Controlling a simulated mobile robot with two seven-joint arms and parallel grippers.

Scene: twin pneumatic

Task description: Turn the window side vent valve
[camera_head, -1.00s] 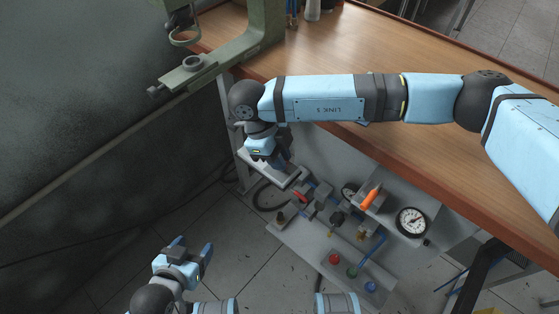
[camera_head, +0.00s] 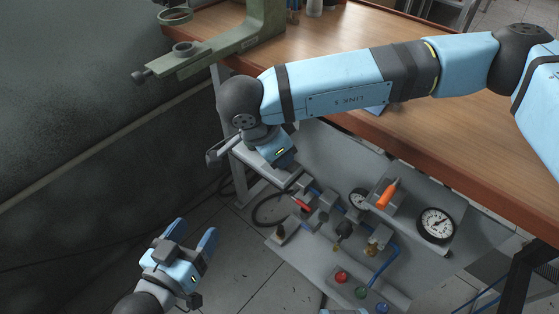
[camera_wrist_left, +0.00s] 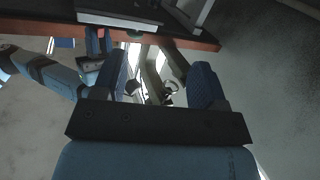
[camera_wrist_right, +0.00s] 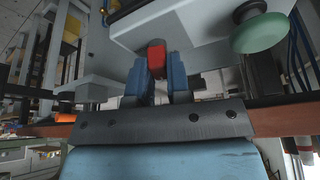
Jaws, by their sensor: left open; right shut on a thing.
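My right gripper (camera_wrist_right: 160,80) is shut on a red handle (camera_wrist_right: 156,57), seen between its fingertips in the right wrist view. In the head view the right wrist hides its fingers and what they hold. A separate-looking red lever (camera_head: 302,204) lies on the pneumatic panel (camera_head: 300,245) just below that wrist; I cannot tell if it is the held handle. An orange handle (camera_head: 387,193) stands farther right on the panel. My left gripper (camera_head: 195,240) is open and empty, low at the left; its spread fingers also show in the left wrist view (camera_wrist_left: 162,85).
Dial gauges (camera_head: 437,224), brass fittings (camera_head: 378,242) and red, green and blue buttons (camera_head: 361,293) crowd the panel. The wooden bench (camera_head: 450,130) is above it, with a green press-like stand (camera_head: 215,50) on its left. A pale green knob (camera_wrist_right: 262,33) is near the right fingers.

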